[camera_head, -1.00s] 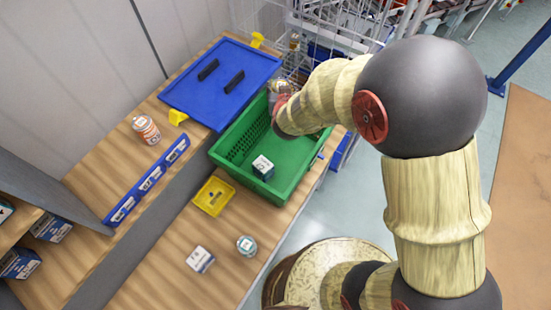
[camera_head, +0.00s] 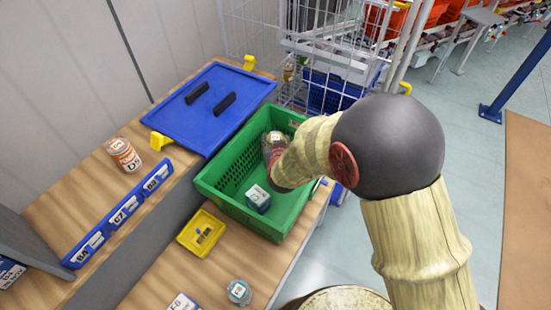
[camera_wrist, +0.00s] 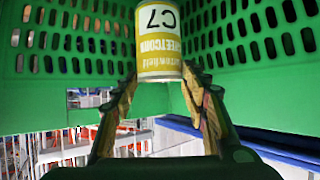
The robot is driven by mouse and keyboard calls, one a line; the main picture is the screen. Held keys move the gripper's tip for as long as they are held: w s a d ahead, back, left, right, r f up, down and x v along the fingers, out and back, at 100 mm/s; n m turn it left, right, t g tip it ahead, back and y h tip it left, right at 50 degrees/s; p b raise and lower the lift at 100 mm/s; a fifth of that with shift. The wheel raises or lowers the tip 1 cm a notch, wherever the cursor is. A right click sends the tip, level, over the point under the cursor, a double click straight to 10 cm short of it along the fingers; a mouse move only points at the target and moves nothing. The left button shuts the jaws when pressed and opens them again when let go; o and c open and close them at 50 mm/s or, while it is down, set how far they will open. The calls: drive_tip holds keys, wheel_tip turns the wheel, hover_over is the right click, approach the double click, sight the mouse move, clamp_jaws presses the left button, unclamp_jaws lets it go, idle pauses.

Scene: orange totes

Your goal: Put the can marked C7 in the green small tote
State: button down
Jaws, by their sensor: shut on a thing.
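The can marked C7 (camera_wrist: 158,42) has a yellow-green and white label, upside down in the wrist view. My gripper (camera_wrist: 160,84) is shut on it, with one finger on each side near one end of the can. In the head view the can's top (camera_head: 273,138) shows at the far end of the green small tote (camera_head: 215,196), with my gripper (camera_head: 273,160) beside it. Perforated green walls stand behind the can in the wrist view. My wrist partly hides the can in the head view. I cannot tell whether the can touches the tote floor.
A small white and teal box (camera_head: 258,198) sits in the tote. A yellow tray (camera_head: 194,243), another can (camera_head: 239,291) and a white box (camera_head: 182,302) lie nearer. A wire cage (camera_head: 335,60) stands behind.

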drive_tip(key=shift+f+b, duration=0.9)
drive_tip(key=shift+f, duration=1.65)
drive_tip(key=shift+f, duration=0.1)
drive_tip(key=c, duration=1)
unclamp_jaws()
drive_tip(key=shift+f, duration=0.1)
drive_tip(key=shift+s+r, duration=0.25)
drive_tip(key=shift+r, duration=0.1)
drive_tip(key=shift+p+v, duration=1.75)
drive_tip(key=shift+v, duration=3.95)
